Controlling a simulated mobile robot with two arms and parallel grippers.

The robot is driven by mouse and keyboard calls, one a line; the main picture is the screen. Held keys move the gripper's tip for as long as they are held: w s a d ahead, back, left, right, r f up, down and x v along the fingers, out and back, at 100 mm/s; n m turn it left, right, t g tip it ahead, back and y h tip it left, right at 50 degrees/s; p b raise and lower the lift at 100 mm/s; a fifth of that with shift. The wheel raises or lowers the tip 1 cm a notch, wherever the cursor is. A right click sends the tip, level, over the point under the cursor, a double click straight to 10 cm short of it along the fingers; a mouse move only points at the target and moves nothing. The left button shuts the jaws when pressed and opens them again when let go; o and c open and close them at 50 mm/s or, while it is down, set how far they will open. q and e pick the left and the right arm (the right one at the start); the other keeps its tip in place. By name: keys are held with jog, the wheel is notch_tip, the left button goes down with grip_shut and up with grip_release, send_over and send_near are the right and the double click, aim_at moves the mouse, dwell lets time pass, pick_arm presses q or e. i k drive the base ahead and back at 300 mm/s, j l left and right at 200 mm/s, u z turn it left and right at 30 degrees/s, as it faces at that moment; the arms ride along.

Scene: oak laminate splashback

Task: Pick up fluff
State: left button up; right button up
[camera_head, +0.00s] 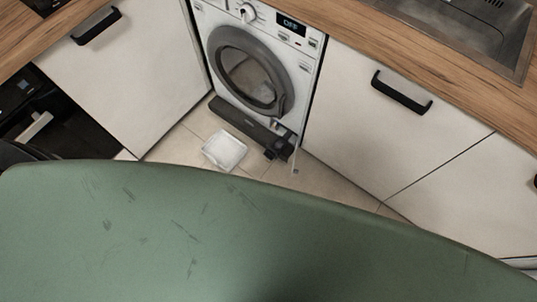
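No fluff can be made out in the head view. A white washing machine (222,28) stands at the back, its round door (248,72) closed and its display showing "OFF". A dark grey strip (236,119) lies along its base, with a small black part (276,149) at its right end. A shallow white tray (224,151) sits on the floor in front of it. Whether the tray holds anything is too small to tell. Neither of my grippers is in view.
A broad, scratched green surface (150,225) fills the foreground and hides the nearer floor. White cabinets flank the washer under a wooden worktop (400,60). A sink (470,25) is at the upper right. Dark items are at the left edge. A small patch of tiled floor (185,145) is clear.

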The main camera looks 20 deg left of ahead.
aim_at(279, 145)
jog(key=i+j, duration=0.1)
jog(key=j, duration=0.65)
jog(key=i+j+z, duration=0.15)
jog(key=j, duration=0.65)
